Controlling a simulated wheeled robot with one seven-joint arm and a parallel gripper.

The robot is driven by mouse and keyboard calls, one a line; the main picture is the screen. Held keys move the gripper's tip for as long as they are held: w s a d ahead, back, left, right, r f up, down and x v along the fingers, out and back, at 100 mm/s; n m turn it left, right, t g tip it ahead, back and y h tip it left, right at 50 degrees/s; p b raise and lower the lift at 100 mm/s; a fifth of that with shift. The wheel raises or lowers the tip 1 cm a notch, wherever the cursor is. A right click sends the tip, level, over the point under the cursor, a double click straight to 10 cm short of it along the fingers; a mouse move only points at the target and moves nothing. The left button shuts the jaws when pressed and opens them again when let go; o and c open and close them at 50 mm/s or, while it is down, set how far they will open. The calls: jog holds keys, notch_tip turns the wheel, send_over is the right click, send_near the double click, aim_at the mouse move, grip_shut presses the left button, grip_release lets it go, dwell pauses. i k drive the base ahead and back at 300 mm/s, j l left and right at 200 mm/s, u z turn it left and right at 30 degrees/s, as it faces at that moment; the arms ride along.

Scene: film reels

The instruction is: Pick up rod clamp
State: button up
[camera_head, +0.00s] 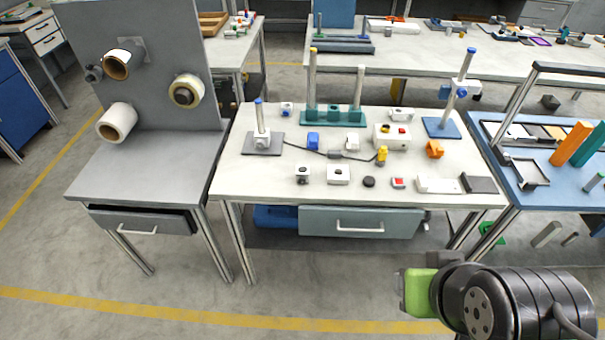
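I cannot tell which piece is the rod clamp. Several small clamp-like blocks are on the white middle table (235,180). They include a white-and-blue block (287,109), a blue block (313,141), a white block (352,141) and an orange block (435,149). A white block (262,139) sits around the rod of the left stand (259,115). A blue-and-white piece (446,91) is fixed to the rod of the right stand (468,64). My gripper (416,291), with green finger pads, is at the lower right, in front of the table and apart from it. Its finger gap is not visible.
A green rack (334,117) with upright rods stands at the table's back. White boxes and a yellow piece (382,155) lie near the middle. A partly open drawer (360,222) is below. A grey reel stand (145,165) is left; a blue table (545,190) is right. Front floor is clear.

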aim_at(302, 171)
jog(key=i+u, duration=0.15)
jog(key=u, duration=0.3)
jog(key=i+l+u, duration=0.1)
jog(key=u, duration=0.4)
jog(key=i+l+u, duration=0.1)
jog(key=l+u, duration=0.15)
jog(key=u, duration=0.2)
jog(key=i+l+u, duration=0.1)
jog(key=u, duration=0.4)
jog(key=l+u, duration=0.3)
jog(key=u, duration=0.15)
jog(key=l+u, duration=0.25)
jog(key=u, duration=0.25)
jog(key=l+u, duration=0.2)
jog(key=u, duration=0.25)
